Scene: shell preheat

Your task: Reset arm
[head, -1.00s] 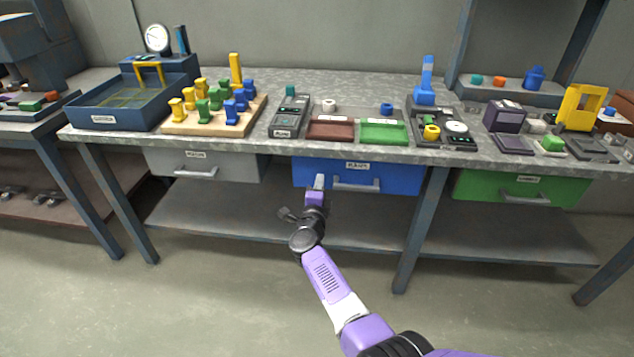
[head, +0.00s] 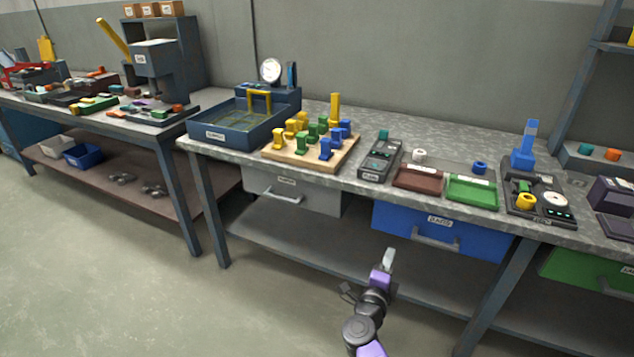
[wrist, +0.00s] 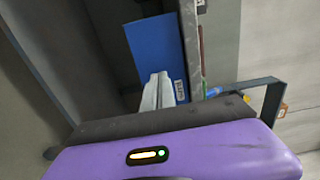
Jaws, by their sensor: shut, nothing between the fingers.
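My gripper (head: 388,258) is at the end of my purple and black arm, in front of the workbench and below its top. Its fingers are shut together and hold nothing. In the head view it shows just below the blue drawer (head: 440,232), apart from it as far as I can tell. In the wrist view the pale fingers (wrist: 158,90) point at the blue drawer front (wrist: 158,50). The drawer looks closed.
The workbench top (head: 225,152) carries a blue basin (head: 235,128), a wooden peg board (head: 300,158), a brown tray (head: 417,178) and a green tray (head: 472,192). A grey drawer (head: 290,190) and green drawer (head: 585,272) flank the blue one. Open floor (head: 110,260) lies at left.

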